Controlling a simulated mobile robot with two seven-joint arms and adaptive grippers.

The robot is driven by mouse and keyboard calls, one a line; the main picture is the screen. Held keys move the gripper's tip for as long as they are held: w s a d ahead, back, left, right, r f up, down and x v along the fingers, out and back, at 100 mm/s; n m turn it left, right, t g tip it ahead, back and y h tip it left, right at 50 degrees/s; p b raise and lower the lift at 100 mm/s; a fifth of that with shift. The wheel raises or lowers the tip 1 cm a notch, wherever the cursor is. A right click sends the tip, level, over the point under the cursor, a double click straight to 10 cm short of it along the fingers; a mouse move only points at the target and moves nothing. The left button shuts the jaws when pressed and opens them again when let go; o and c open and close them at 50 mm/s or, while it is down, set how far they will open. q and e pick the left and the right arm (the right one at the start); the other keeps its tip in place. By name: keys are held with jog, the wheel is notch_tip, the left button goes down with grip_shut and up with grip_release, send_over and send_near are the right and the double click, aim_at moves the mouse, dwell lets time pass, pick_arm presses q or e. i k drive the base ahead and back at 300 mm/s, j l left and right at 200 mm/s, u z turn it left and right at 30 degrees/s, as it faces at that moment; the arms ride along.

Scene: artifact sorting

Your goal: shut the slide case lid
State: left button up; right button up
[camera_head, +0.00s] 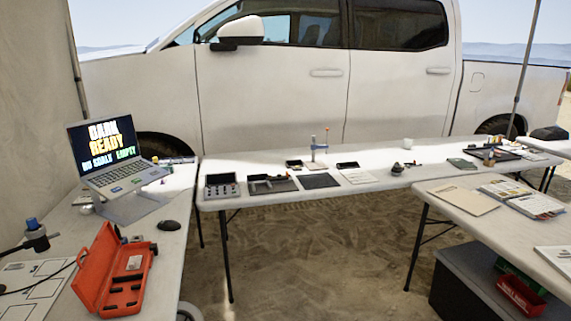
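No case is labelled as the slide case, so I cannot tell for sure which it is. A small dark grey case (222,191) stands at the left end of the middle table. Its lid looks raised at the back, and small pale round items sit in the front part. Neither of my grippers shows in the head view.
The left table (165,250) also holds a laptop (105,160), a black mouse (168,225) and a black device with a blue top (36,235). The middle table (385,180) bears trays and small tools. Sandy floor (290,255) lies open between the tables. A white truck (300,90) stands behind.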

aim_at(89, 283)
jog(key=u, duration=1.3)
